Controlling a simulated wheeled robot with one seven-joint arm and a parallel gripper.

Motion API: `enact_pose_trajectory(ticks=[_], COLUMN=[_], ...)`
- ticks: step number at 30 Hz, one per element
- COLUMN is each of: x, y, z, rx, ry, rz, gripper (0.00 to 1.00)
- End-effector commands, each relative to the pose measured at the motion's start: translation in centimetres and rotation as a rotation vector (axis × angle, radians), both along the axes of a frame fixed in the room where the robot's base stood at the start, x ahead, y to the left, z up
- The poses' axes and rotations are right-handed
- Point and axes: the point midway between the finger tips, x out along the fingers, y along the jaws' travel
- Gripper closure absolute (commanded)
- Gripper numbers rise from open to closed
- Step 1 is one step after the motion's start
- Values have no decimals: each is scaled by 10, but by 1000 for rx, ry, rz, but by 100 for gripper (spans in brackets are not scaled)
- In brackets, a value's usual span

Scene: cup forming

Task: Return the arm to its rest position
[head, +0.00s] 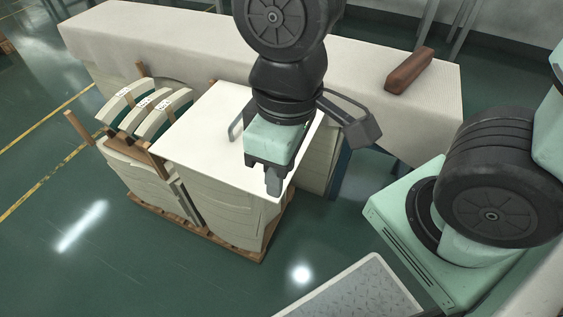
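My arm hangs down from the top middle of the head view through dark joints to a mint-green wrist block. My gripper (273,180) points down in front of the block, over the right part of a white board (205,120). Its grey fingers overlap in this view, so the gap between them is hidden. I see no object held in it. I cannot tell whether the fingertips touch the board or hover above it.
The board lies on stacked cream pieces (225,210) on a wooden pallet (225,247). Curved slatted parts (150,108) stand left of it. A long cloth-covered table (180,35) runs behind, with a brown block (409,70) on it. Green floor is open at lower left.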

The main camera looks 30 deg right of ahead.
Motion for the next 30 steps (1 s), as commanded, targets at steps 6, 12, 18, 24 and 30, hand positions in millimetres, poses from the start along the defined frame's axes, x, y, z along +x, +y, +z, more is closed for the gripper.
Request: enact_pose_trajectory(ticks=[6, 12, 18, 24, 30], x=[0, 1, 1, 1, 1], y=[0, 0, 0, 0, 0], z=[0, 1, 23, 77, 140], rx=[1, 1, 1, 1, 1], ry=[-1, -1, -1, -1, -1], rz=[-1, -2, -2, -3, -4], gripper=[66, 66, 66, 66, 66])
